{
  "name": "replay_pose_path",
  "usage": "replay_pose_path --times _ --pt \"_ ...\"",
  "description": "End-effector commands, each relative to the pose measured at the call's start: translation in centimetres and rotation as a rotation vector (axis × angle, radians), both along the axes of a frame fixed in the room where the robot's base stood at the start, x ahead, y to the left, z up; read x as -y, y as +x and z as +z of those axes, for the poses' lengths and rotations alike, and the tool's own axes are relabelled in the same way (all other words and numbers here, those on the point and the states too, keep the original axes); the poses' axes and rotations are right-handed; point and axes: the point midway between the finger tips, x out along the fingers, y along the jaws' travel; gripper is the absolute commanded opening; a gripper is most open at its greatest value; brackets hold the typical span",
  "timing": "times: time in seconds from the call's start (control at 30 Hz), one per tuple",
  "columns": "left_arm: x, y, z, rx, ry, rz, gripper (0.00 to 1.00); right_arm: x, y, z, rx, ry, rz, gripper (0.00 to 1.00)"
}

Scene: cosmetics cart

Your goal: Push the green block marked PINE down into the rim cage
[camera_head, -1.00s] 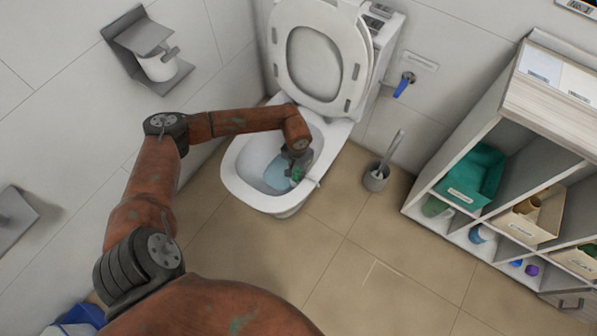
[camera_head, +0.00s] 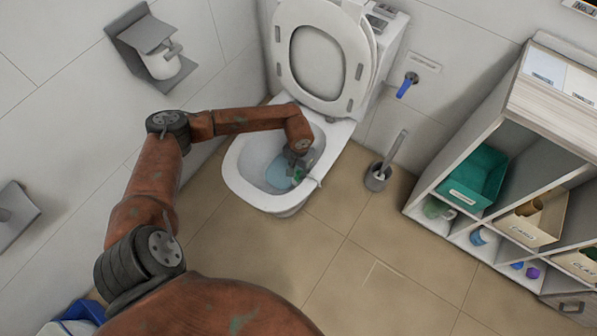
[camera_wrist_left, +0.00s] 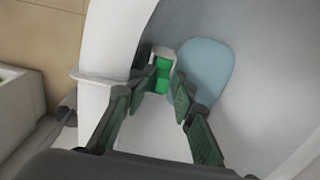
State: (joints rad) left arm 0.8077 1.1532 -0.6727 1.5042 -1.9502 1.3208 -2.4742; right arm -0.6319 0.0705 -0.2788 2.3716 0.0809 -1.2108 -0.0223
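The green block (camera_wrist_left: 163,82) is in the left wrist view, at the inner side of the toilet rim, with its PINE mark not readable. The pale rim cage (camera_wrist_left: 164,54) shows at the block's far end, and its hanger (camera_wrist_left: 98,77) lies across the rim. My left gripper (camera_wrist_left: 165,78) points down over the bowl, with its two fingertips against opposite sides of the block. In the head view, my left gripper (camera_head: 296,165) reaches inside the bowl's right edge. How deep the block sits in the cage is hidden. My right gripper is out of view.
The toilet bowl (camera_head: 234,174) holds blue water, and its lid (camera_head: 317,62) is up. A toilet brush in its holder (camera_head: 377,177) stands to the right. A shelf (camera_head: 510,130) with bins stands farther right. The tiled floor (camera_head: 335,260) in front is clear.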

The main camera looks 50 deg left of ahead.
Motion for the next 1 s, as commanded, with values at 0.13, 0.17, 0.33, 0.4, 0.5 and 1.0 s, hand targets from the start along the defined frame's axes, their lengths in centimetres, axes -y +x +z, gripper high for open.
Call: replay_pose_path --times 0.13,0.17,0.33,0.4,0.5,1.0 --pt "0.6 0.0 0.6 0.003 -0.013 -0.005 0.36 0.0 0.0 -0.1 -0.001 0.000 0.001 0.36" --pt "0.6 0.1 1.0 0.004 -0.012 -0.005 0.36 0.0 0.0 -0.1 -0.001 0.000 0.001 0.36" --pt "0.4 0.1 4.3 0.006 -0.010 -0.004 0.36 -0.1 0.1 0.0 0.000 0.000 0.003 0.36" --pt "0.2 0.0 5.8 0.006 -0.007 -0.002 0.36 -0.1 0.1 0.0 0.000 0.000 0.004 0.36" --pt "0.0 -0.1 7.9 0.005 -0.004 0.000 0.36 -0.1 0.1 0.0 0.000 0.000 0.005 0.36" --pt "0.0 -0.1 12.1 0.000 -0.001 0.001 0.36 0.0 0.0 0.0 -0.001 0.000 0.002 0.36"
